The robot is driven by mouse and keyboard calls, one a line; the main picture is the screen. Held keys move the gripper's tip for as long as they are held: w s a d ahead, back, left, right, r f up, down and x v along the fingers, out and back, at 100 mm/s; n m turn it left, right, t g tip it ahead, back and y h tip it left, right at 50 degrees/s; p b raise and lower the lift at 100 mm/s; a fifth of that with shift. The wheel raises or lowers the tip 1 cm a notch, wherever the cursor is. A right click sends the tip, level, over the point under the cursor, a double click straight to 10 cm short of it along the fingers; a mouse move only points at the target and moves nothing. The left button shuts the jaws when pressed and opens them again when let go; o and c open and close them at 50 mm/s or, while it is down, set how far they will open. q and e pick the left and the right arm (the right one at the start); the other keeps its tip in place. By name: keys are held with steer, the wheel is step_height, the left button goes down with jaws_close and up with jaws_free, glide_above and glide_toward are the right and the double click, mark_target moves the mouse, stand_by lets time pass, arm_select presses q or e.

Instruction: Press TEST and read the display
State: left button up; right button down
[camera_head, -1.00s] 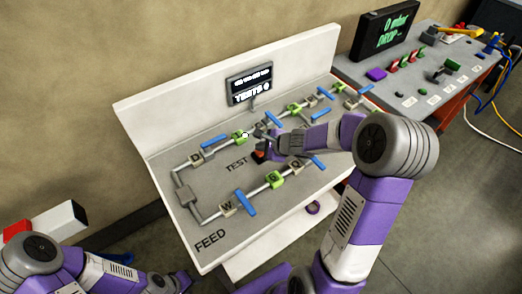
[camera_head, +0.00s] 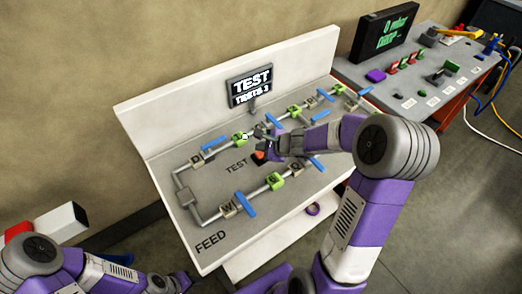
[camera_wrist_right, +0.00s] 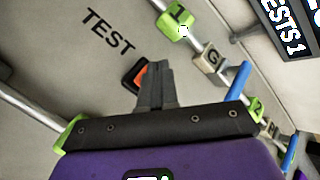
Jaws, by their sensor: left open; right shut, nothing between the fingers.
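The TEST button (camera_head: 259,156) is orange-red in a dark frame, beside the word TEST on the grey panel (camera_head: 215,222). My right gripper (camera_head: 262,143) is shut and empty over the button. In the right wrist view its closed fingertips (camera_wrist_right: 155,68) overlap the edge of the button (camera_wrist_right: 140,76); I cannot tell how far it is pressed. The display (camera_head: 250,86) on the panel's back wall reads TEST, with a TESTS line below whose digit is hard to read. In the wrist view the display (camera_wrist_right: 285,25) is cut off. My left gripper (camera_head: 181,282) is open at the lower left, away from the panel.
Pipes with green and tan blocks and blue levers (camera_head: 245,203) surround the button. A second console (camera_head: 415,90) with a dark screen (camera_head: 386,35) reading 0 mbar stands at the right. Cables run at the far right.

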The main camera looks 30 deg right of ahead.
mark_target(262, 154)
steer(key=shift+r, duration=0.1)
step_height(262, 154, up, 6)
steer(key=p, duration=0.5)
stand_by(0.4)
stand_by(0.5)
